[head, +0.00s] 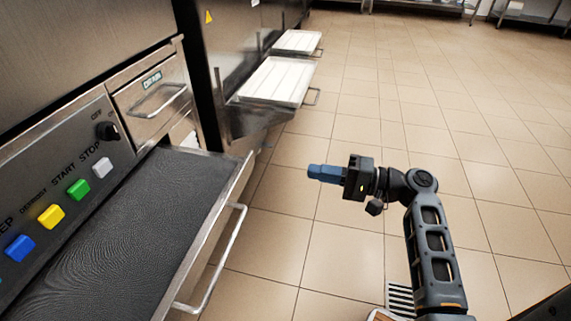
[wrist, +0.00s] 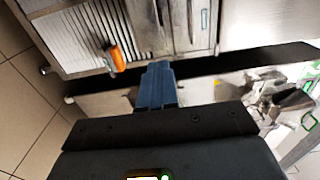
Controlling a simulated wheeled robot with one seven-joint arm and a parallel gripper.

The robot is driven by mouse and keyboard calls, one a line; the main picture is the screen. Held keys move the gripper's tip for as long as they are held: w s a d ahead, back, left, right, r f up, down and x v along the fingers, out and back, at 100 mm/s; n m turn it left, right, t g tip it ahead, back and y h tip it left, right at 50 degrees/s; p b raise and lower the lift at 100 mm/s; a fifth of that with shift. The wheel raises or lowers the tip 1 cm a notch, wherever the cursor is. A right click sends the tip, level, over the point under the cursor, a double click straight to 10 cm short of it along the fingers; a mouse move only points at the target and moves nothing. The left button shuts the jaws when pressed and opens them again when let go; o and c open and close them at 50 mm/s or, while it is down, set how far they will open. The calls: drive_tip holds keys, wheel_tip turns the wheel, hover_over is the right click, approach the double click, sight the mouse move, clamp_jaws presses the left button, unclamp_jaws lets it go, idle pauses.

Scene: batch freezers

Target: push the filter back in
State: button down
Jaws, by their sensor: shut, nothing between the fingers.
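The filter (head: 130,235) is a dark, fine-mesh panel in a metal frame, pulled out of the machine front like a drawer. Its bar handle (head: 222,258) runs along the outer edge, facing the open floor. My gripper (head: 312,172) has blue fingers, shut and empty, pointing left in the head view. It is in the air to the right of the filter, clear of the handle. In the wrist view my shut gripper (wrist: 157,72) shows in the middle; I cannot pick out the filter with certainty there.
A control panel with a blue button (head: 19,248), several other coloured buttons and a dark knob (head: 107,131) is above the filter. A drawer marked DRAIN (head: 150,98) is behind it. White trays (head: 277,81) jut from the neighbouring machine.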

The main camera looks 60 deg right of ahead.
sight(187, 155)
drive_tip(key=b+x, duration=0.1)
drive_tip(key=x, duration=1.2)
drive_tip(key=shift+w+a+f, duration=0.15)
drive_tip(key=shift+w, duration=0.15)
drive_tip(key=b+x, duration=0.3)
drive_tip(key=x, duration=1.6)
drive_tip(key=shift+w+a+b, duration=0.1)
drive_tip(key=shift+w+b, duration=0.25)
drive_tip(key=shift+w, duration=0.05)
